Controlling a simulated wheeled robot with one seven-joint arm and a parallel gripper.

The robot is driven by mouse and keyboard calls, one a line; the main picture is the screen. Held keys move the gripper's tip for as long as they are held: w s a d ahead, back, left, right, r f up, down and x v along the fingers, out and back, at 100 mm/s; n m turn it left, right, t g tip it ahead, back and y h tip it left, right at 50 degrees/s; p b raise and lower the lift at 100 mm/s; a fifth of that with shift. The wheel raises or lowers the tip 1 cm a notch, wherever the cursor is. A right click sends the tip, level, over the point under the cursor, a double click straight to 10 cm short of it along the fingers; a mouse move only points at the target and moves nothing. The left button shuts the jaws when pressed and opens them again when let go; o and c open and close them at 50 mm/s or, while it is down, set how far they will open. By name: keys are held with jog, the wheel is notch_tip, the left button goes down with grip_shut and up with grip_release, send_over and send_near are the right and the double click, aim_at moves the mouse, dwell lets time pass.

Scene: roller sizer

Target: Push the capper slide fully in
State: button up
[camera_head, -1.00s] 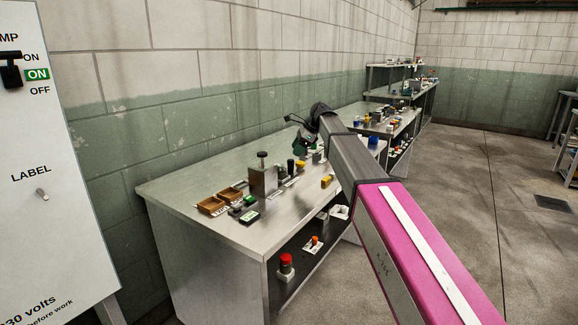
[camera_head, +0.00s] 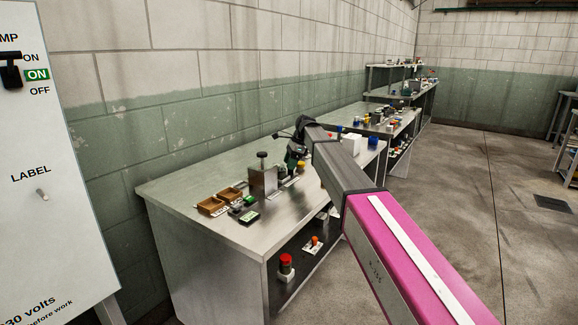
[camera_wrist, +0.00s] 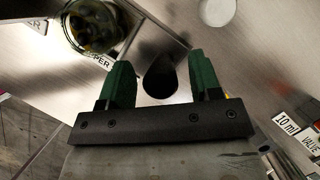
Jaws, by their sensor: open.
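My gripper (camera_wrist: 162,70) is open, with its two green fingers apart in the wrist view. A dark rounded knob-like part (camera_wrist: 159,82) shows between the fingers, and I cannot tell if they touch it. A label partly hidden by a round glassy yellow-green part (camera_wrist: 92,24) ends in "PER" (camera_wrist: 98,61), beside the left finger. I cannot clearly make out the capper slide or how far in it is. In the head view my gripper (camera_head: 295,153) is low over the bench, just right of a metal block (camera_head: 263,181) with a dark knob on top.
A white round part (camera_wrist: 217,11) and a "10 ml" label (camera_wrist: 287,123) show in the wrist view. The wall stands behind the bench.

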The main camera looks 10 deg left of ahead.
aim_at(281, 165)
jog(key=shift+a+f, duration=0.25)
jog(key=shift+f, duration=0.35)
grip_shut()
jog(key=s+a, duration=0.1)
jog(key=s, duration=0.1)
jog(key=s+a, duration=0.1)
jog(key=s, duration=0.2)
jog(key=s+a, duration=0.1)
jog(key=s, duration=0.1)
jog(key=shift+s, duration=0.15)
grip_release()
jog(key=shift+d+r, duration=0.1)
